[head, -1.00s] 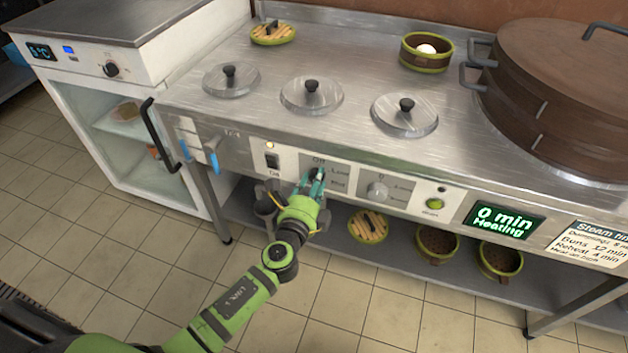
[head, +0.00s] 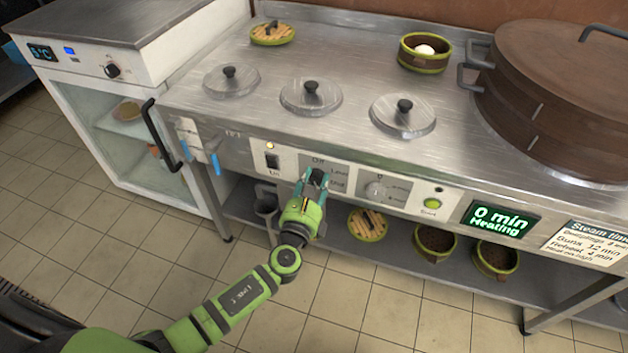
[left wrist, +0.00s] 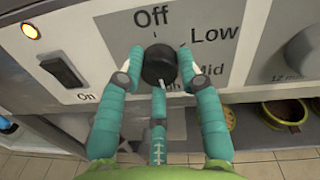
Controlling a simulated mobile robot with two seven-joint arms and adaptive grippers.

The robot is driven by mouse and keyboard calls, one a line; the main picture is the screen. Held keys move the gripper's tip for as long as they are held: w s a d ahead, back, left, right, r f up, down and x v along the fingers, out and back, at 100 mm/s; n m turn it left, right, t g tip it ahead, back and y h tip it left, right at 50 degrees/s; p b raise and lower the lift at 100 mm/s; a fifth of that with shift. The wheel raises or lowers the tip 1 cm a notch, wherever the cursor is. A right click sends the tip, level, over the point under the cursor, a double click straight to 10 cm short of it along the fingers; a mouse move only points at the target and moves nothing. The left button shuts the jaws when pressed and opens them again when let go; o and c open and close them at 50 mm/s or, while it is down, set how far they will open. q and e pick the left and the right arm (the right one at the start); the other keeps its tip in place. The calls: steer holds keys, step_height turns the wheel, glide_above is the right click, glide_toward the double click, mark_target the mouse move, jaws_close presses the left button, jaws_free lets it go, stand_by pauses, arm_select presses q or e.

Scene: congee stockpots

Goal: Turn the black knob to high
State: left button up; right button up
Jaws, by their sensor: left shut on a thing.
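The black knob (left wrist: 158,64) sits on the stove's front panel, below the word "Off", with "Low" and "Mid" to its right. In the head view, the knob (head: 317,176) shows between my left gripper's fingers. My left gripper (left wrist: 158,70) is shut on the knob, with teal fingers on both sides and a third finger below. It also shows in the head view (head: 315,180). A small white mark shows at the knob's lower edge, near a label mostly hidden by the fingers, of which "gh" shows. My right gripper is not in view.
A lit orange lamp (head: 270,146) and a black switch (head: 272,162) are left of the knob. A grey knob (head: 375,189) and a green button (head: 432,203) are to its right. A display (head: 500,219) reads "0 min Heating". Baskets stand on the shelf below.

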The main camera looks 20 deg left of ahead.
arm_select(q)
steer(key=shift+r+m, duration=0.1)
steer(key=shift+m, duration=0.4)
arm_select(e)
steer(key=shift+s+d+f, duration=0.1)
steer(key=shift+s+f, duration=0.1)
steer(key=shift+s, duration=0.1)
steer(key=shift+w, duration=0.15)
arm_select(q)
steer(key=o, duration=1.2)
steer(key=shift+c, duration=0.2)
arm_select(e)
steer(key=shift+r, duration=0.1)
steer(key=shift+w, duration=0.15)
arm_select(q)
steer(key=shift+s, duration=0.1)
steer(key=s, duration=1.1)
steer(key=shift+s+d, duration=0.15)
steer(key=shift+s, duration=0.25)
